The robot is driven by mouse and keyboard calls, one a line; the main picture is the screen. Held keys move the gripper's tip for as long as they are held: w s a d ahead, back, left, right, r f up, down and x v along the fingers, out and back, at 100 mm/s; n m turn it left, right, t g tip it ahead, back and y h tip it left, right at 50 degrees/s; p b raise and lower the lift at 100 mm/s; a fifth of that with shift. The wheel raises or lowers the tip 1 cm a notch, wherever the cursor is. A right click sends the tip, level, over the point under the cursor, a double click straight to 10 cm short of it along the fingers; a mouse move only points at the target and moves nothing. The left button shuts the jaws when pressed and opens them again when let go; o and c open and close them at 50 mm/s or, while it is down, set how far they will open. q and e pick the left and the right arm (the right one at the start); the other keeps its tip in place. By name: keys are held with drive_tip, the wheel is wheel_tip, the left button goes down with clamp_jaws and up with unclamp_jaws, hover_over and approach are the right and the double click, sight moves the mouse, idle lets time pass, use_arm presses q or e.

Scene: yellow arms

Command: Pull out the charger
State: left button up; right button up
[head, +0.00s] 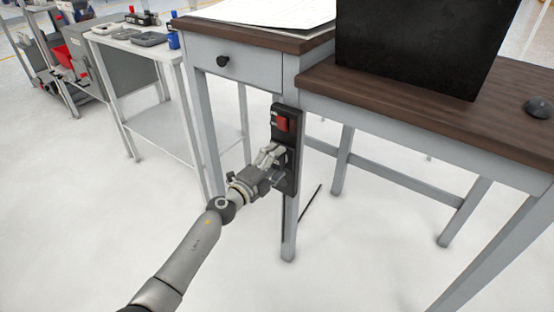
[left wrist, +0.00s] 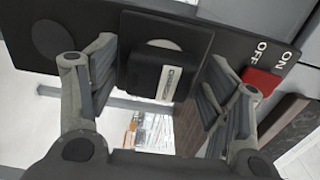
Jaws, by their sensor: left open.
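A black power strip (head: 287,180) is fixed upright on the desk's leg, with a red switch (head: 283,123) near its top. In the left wrist view the charger (left wrist: 150,72) is a black block with a white label, sitting at the strip's middle socket. My left gripper (head: 270,158) is at the strip, below the switch. In the left wrist view its open fingers (left wrist: 160,55) stand on either side of the charger, with gaps between them and it. In the head view the fingers largely hide the charger. My right gripper is not in view.
The desk (head: 400,95) has a brown top with a black box-like object (head: 420,45) and a dark mouse (head: 538,107). A thin dark rod or cable (head: 311,203) shows near the leg. A white side table (head: 150,50) stands at the left. Open floor lies in front.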

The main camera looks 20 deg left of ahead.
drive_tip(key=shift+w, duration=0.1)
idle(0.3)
use_arm(q)
drive_tip(key=c, duration=1.4)
drive_tip(key=shift+o, duration=0.2)
drive_tip(key=shift+s+a, duration=0.1)
drive_tip(key=shift+s, duration=0.15)
drive_tip(key=p+v, duration=0.2)
drive_tip(key=v, duration=0.3)
drive_tip(key=shift+s+a, duration=0.1)
drive_tip(key=shift+s, duration=0.1)
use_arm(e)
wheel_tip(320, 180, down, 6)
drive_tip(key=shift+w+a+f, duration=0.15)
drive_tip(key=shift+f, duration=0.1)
use_arm(q)
drive_tip(key=o, duration=1.4)
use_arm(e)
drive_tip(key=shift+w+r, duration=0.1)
